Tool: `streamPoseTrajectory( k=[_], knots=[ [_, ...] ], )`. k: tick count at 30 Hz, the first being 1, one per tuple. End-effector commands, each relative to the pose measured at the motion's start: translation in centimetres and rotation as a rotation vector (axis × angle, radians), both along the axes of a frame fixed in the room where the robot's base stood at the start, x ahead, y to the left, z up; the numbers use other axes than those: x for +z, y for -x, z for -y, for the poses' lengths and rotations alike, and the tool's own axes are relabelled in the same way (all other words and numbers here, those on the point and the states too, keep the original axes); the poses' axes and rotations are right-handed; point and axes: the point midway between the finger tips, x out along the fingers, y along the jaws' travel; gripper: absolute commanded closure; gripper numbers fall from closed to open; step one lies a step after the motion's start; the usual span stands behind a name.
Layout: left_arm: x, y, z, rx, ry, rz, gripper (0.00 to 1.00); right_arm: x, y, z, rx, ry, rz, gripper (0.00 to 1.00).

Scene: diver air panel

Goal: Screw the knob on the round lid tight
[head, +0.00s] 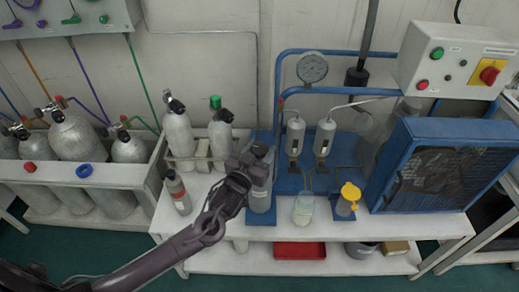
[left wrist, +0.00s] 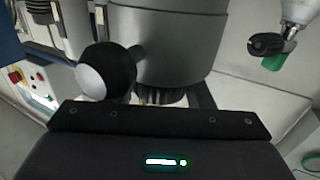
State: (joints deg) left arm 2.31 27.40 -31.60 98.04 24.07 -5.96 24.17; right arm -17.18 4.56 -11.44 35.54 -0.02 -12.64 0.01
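My left gripper (head: 246,170) is at the top of a grey upright canister (head: 260,196) at the left front of the blue panel. The left wrist view seems upside down. In it the grey canister (left wrist: 165,45) fills the top middle, and a dark ribbed part (left wrist: 168,97), possibly the lid's knob, shows at its end, mostly hidden behind my gripper body (left wrist: 160,140). A black and white ball-shaped part (left wrist: 106,71) stands beside the canister. The fingertips are hidden, so I cannot tell whether they grip anything. The right gripper is not in view.
A grey bottle (head: 177,192) stands left of my gripper. A clear jar (head: 304,209) and a yellow-topped jar (head: 347,200) stand to the right. Gas cylinders (head: 178,135) are behind. A blue-framed unit (head: 440,165) takes the right, and a red tray (head: 299,251) lies on the lower shelf.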

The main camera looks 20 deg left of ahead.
Motion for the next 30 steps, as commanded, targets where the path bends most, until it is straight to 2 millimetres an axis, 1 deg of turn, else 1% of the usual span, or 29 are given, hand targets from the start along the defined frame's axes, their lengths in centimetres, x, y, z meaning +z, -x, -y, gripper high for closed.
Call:
streamPoseTrajectory(
  k=[1, 5, 11, 17, 25, 30],
  knots=[
    [0.0, 0.01, 0.0, 0.0, 0.0, 0.0, 0.59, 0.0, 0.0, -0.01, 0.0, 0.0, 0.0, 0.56],
    [0.0, 0.02, 0.0, 0.0, 0.0, 0.0, 0.76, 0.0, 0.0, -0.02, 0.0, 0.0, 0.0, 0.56],
    [0.0, 0.02, -0.03, -0.011, -0.001, 0.0, 0.76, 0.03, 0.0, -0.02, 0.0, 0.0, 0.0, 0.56],
    [0.02, 0.0, -0.18, -0.077, -0.004, 0.0, 0.76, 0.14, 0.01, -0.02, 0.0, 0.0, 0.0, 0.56],
    [-0.05, -0.07, -0.31, -0.279, -0.005, 0.0, 0.76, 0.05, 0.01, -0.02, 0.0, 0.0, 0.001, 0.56],
    [-0.19, -0.15, -0.36, -0.44, -0.005, 0.001, 0.76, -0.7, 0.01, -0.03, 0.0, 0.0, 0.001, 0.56]
  ],
)
